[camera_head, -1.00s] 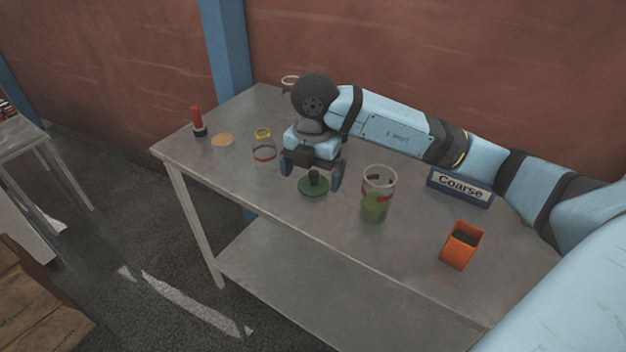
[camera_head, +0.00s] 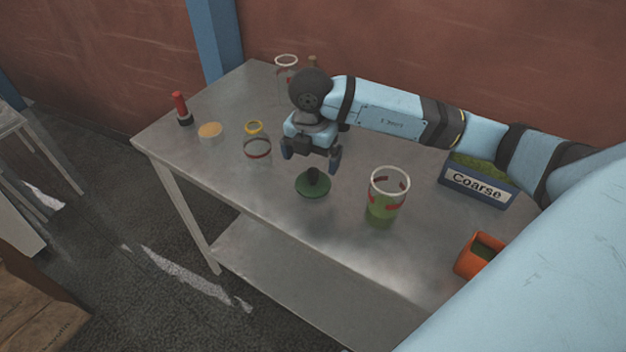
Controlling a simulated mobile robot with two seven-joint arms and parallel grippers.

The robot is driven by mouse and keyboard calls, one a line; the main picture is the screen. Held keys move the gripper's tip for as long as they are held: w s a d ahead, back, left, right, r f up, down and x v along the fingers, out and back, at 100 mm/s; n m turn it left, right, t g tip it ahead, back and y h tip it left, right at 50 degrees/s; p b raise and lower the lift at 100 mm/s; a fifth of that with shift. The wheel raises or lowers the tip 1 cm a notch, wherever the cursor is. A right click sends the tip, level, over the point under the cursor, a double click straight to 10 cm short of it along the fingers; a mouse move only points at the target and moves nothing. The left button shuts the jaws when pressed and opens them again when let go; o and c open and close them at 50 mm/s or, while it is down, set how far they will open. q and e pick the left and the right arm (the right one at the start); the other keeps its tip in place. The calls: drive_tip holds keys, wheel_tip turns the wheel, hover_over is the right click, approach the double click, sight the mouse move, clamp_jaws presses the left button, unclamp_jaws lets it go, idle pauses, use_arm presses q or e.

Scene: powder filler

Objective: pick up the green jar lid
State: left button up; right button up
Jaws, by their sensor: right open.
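The green jar lid (camera_head: 313,187), a flat disc with a dark knob on top, lies on the metal table (camera_head: 240,205). My right gripper (camera_head: 310,163) points down with its jaws open, one finger on each side. It is above and slightly behind the lid and holds nothing. The knob shows clear below the gripper, apart from the fingers. My left gripper is not in view.
A glass jar with green powder (camera_head: 386,195) stands just right of the lid. An orange container (camera_head: 479,257) and a "Coarse" box (camera_head: 478,186) are farther right. A yellow-rimmed jar (camera_head: 257,148), a tan disc (camera_head: 210,132) and a red-topped object (camera_head: 181,108) stand left.

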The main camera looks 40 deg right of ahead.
sight(313, 172)
drive_tip(key=f, duration=0.7)
drive_tip(key=shift+d+f, duration=0.15)
drive_tip(key=shift+d, duration=0.05)
drive_tip(key=c, duration=0.7)
